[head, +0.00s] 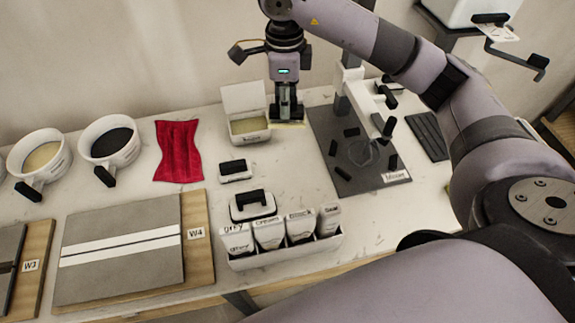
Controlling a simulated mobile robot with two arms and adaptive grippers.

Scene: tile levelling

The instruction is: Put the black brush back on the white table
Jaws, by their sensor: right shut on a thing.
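My right gripper (287,115) points straight down at the back middle of the white table (330,225). It is shut on a dark thing that looks like the black brush; the fingers hide most of it. A pale yellowish strip shows low beside the fingertips, at or just above the table top, and I cannot tell whether it touches. An open white box (246,128) stands just left of the gripper. My left gripper is out of view.
A grey mixer mat (350,180) with black pieces lies right of the gripper.

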